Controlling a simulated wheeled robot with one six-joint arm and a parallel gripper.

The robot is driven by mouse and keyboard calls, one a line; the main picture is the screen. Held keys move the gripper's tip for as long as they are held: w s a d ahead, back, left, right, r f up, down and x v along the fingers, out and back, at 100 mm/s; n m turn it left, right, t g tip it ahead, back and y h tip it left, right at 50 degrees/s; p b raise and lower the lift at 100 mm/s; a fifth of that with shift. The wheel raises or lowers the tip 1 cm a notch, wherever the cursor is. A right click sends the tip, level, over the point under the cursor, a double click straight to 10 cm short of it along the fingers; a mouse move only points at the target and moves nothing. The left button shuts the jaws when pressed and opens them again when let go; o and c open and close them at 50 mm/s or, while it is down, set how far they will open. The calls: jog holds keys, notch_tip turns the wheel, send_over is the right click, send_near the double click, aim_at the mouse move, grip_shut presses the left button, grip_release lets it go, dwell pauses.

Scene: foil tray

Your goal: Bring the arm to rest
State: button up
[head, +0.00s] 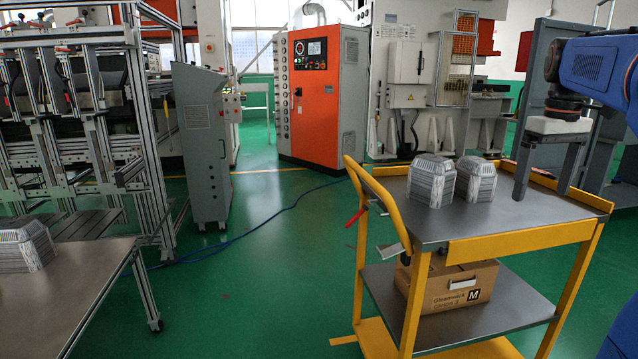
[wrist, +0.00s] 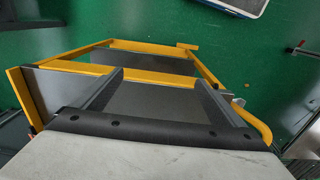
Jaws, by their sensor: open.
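My gripper (head: 541,192) is on the right of the head view, pointing down over the right part of the yellow cart's grey top (head: 495,222). Its two fingers are spread apart with nothing between them. In the wrist view my gripper (wrist: 158,78) also shows open and empty, with the cart beyond it. Two stacks of foil trays, a left one (head: 431,181) and a right one (head: 477,180), stand side by side on the cart top, left of my gripper and apart from it. The stacks cannot be made out in the wrist view.
Another foil tray stack (head: 26,246) sits on the metal table (head: 82,268) at left. A cardboard box (head: 440,288) lies on the cart's lower shelf. The cart has a raised yellow handle (head: 381,205). Green floor (head: 270,285) lies open between table and cart.

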jog(key=s+a+f+m+t, duration=0.1)
jog(key=s+a+f+t, duration=0.3)
jog(key=s+a+f, duration=1.7)
notch_tip(320, 180, down, 4)
jog(key=a, duration=0.2)
jog(key=shift+a, duration=0.3)
